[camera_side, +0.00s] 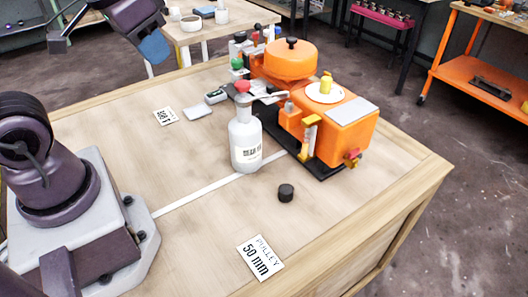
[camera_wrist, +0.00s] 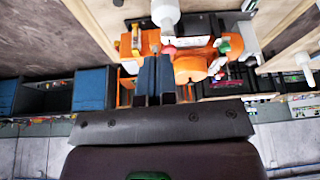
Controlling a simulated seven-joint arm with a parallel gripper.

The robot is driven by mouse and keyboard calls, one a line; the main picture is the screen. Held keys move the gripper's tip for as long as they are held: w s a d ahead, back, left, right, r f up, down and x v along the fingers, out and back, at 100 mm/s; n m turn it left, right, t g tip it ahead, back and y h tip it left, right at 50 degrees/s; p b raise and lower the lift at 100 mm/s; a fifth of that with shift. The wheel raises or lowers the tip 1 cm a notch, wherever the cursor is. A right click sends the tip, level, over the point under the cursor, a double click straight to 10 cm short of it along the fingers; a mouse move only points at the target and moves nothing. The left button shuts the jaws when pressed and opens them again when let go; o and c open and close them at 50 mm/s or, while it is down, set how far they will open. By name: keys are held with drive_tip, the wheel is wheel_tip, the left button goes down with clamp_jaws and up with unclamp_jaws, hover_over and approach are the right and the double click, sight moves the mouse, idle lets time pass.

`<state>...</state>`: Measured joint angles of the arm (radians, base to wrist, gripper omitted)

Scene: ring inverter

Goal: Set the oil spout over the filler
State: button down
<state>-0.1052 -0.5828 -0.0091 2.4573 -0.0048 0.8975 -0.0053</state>
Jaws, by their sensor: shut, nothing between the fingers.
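A white oil bottle (camera_side: 246,145) with a dark-lettered label stands upright on the bench, at the near left side of the orange machine (camera_side: 340,122). Its top carries a red piece (camera_side: 243,86), and a grey spout-like arm (camera_side: 270,97) shows to its right; I cannot tell where the arm ends. A yellow knob (camera_side: 326,82) stands on a white disc on the machine; I cannot tell which part is the filler. My gripper (camera_side: 153,48) is high at the upper left, apart from the bottle, shut and empty. Its blue fingers (camera_wrist: 155,72) show in the wrist view.
An orange drum (camera_side: 290,60) with a black knob sits behind the machine. A black puck (camera_side: 286,192) and a "PULLEY 50 mm" card (camera_side: 260,258) lie on the bench. A small card (camera_side: 166,116) lies left of the bottle. The front middle of the bench is mostly clear.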

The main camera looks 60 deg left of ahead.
drive_tip(key=w+a+f+m+h, duration=0.1)
drive_tip(key=w+a+f+h, duration=0.2)
drive_tip(key=w+a, duration=0.45)
drive_tip(key=w+a+f+m+h, duration=0.1)
drive_tip(key=w+a+f+h, duration=0.3)
drive_tip(key=w, duration=0.7)
drive_tip(key=w+d+f+m, duration=0.1)
drive_tip(key=w+d+f, duration=0.2)
drive_tip(key=d+f, duration=0.3)
drive_tip(key=shift+d+f+y, duration=0.2)
drive_tip(key=shift+d+y, duration=0.1)
drive_tip(key=shift+d, duration=0.65)
